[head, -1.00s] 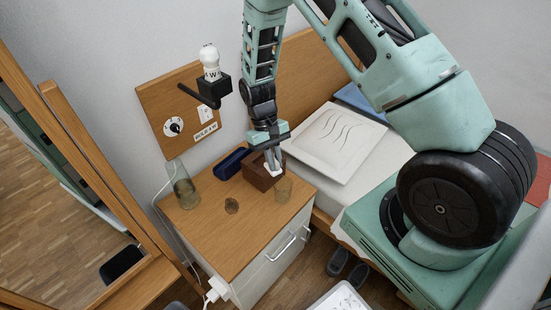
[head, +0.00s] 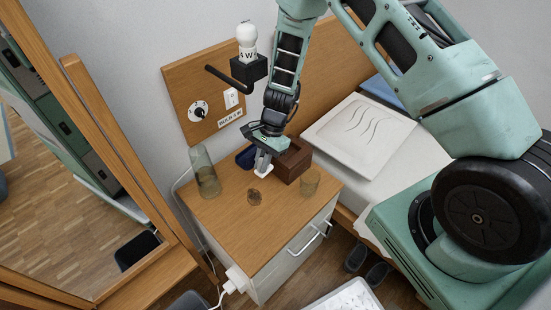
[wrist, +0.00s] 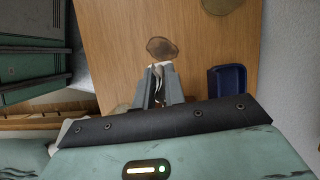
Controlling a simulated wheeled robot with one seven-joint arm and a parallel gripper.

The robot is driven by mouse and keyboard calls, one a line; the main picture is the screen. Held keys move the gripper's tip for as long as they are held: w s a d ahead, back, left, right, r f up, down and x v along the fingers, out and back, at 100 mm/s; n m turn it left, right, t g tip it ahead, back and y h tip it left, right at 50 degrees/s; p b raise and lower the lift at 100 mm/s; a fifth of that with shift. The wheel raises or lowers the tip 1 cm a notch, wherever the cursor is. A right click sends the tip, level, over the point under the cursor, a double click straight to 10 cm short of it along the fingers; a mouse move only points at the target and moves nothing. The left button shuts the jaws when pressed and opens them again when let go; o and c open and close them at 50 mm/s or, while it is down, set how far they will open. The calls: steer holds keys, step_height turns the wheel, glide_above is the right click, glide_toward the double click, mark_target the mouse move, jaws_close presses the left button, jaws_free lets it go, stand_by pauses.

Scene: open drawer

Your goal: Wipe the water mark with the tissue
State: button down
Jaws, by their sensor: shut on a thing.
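The water mark (head: 254,196) is a dark brownish oval patch on the wooden top of the bedside cabinet (head: 228,226). It also shows in the wrist view (wrist: 161,48), just beyond my fingertips. My gripper (head: 263,167) is shut on the white tissue (head: 263,173), whose lower end hangs close to the cabinet top, behind the mark. I cannot tell whether the tissue touches the wood. In the wrist view, my gripper (wrist: 159,84) partly hides the tissue. The dark brown box (head: 293,163) stands just right of my gripper.
A tall glass (head: 205,174) stands left of my gripper, and a shorter glass (head: 310,183) stands right of the mark. A blue case (wrist: 229,84) lies near the wall. A lamp (head: 247,50) juts from the wall panel. The cabinet top's front is clear.

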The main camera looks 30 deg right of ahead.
steer(key=m, duration=0.1)
steer(key=a+f+m, duration=0.1)
steer(key=shift+w+a+f+m+t, duration=0.1)
steer(key=shift+w+f+m+t, duration=0.1)
steer(key=shift+w+m+t, duration=0.15)
steer(key=shift+f+b, duration=2.65)
steer(key=shift+f, duration=0.3)
steer(key=shift+f+b, duration=0.7)
steer(key=shift+f, duration=0.3)
